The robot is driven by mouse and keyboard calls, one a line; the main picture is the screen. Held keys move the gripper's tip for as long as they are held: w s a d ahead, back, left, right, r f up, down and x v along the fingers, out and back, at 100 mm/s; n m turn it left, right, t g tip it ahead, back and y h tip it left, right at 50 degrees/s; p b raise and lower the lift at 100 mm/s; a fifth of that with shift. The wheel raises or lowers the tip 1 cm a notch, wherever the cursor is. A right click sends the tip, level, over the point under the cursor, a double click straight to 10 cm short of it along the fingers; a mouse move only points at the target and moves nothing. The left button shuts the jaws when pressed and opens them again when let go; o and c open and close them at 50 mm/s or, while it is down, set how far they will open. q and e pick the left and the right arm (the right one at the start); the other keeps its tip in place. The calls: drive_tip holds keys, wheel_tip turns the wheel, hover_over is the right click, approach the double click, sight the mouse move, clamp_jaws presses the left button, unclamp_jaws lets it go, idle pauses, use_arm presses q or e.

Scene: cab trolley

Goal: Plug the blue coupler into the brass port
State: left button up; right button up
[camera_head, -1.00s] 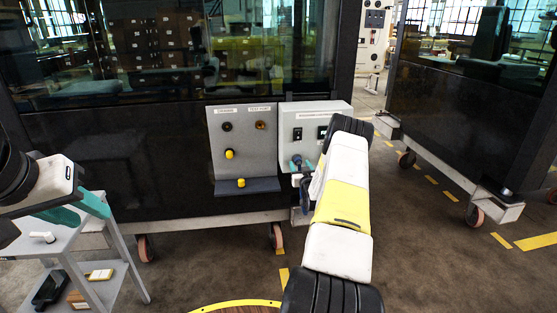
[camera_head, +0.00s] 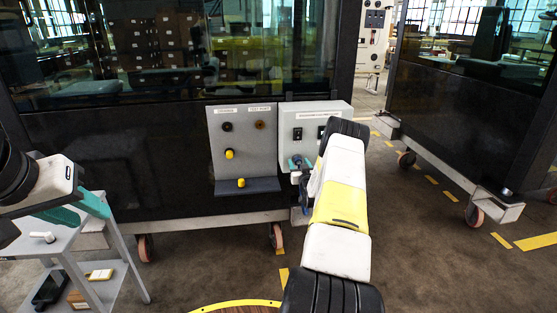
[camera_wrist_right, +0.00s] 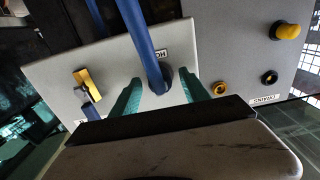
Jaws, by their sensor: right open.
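The blue coupler (camera_wrist_right: 162,80) sits at the face of a grey box (camera_wrist_right: 110,62), with a blue hose rising from it in the right wrist view. My right gripper (camera_wrist_right: 160,92) is open, its teal fingers on either side of the coupler, apart from it. In the head view this gripper (camera_head: 299,163) is at the box's lower left, partly hidden by my arm. The brass port (camera_head: 260,125) is empty on the grey panel left of the box; it also shows in the right wrist view (camera_wrist_right: 219,88). My left gripper (camera_head: 78,210) is over the trolley at left, its jaw gap unclear.
A dark port (camera_head: 227,126) is beside the brass one. A yellow knob (camera_head: 229,154) is below them, and a yellow piece (camera_head: 241,182) stands on the dark shelf (camera_head: 262,186). A yellow-handled part (camera_wrist_right: 88,78) is on the box near the right gripper. The trolley (camera_head: 120,245) holds small items.

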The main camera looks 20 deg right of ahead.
idle(0.3)
clamp_jaws()
drive_tip(key=shift+v, duration=3)
